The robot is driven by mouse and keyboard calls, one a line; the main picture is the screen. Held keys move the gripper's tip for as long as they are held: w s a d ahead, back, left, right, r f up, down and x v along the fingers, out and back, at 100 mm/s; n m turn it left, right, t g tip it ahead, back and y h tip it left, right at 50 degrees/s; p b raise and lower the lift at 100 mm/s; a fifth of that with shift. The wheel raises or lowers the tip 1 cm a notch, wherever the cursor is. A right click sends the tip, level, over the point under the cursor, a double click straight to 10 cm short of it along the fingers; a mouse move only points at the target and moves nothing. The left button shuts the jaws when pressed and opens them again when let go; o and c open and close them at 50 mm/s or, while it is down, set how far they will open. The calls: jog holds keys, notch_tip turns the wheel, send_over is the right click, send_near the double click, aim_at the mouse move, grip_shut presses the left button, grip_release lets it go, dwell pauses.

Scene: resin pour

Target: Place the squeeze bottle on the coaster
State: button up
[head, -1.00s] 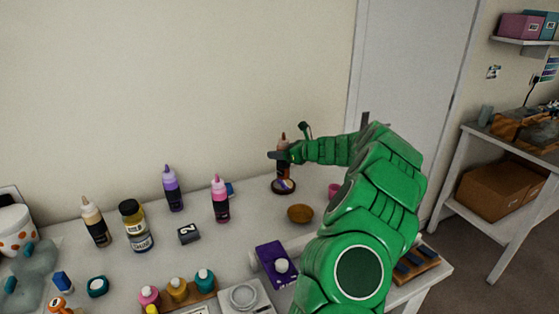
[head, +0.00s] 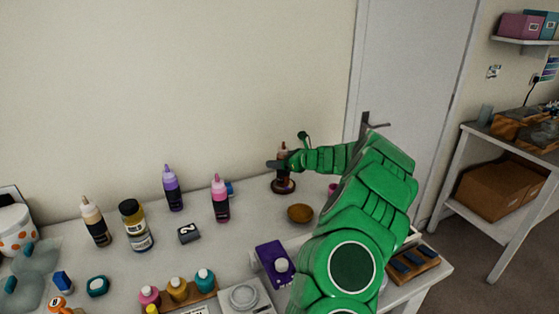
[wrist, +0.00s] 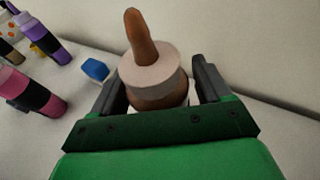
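The squeeze bottle (head: 282,175) has a brown tip and brown contents and stands upright over the round dark coaster (head: 292,189) near the back of the table. Its base covers the middle of the coaster and looks in contact, though a tiny gap cannot be ruled out. My gripper (head: 283,163) is around the bottle's upper part, one dark finger showing in front. In the wrist view, the bottle's pale collar and brown tip (wrist: 150,65) rise between my two fingers. The fingers appear shut on the bottle; the contact itself is hidden below the collar.
Purple (head: 173,188) and pink (head: 220,199) bottles stand to the left. A brown bowl (head: 300,213) sits in front of the coaster. A purple box (head: 272,262) and a scale (head: 243,296) are nearer. The wall is close behind.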

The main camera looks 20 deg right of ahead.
jog(key=shift+o, duration=0.2)
jog(key=shift+r, duration=0.1)
jog(key=shift+s+r, duration=0.1)
jog(key=v, duration=1.2)
jog(key=shift+a, duration=0.1)
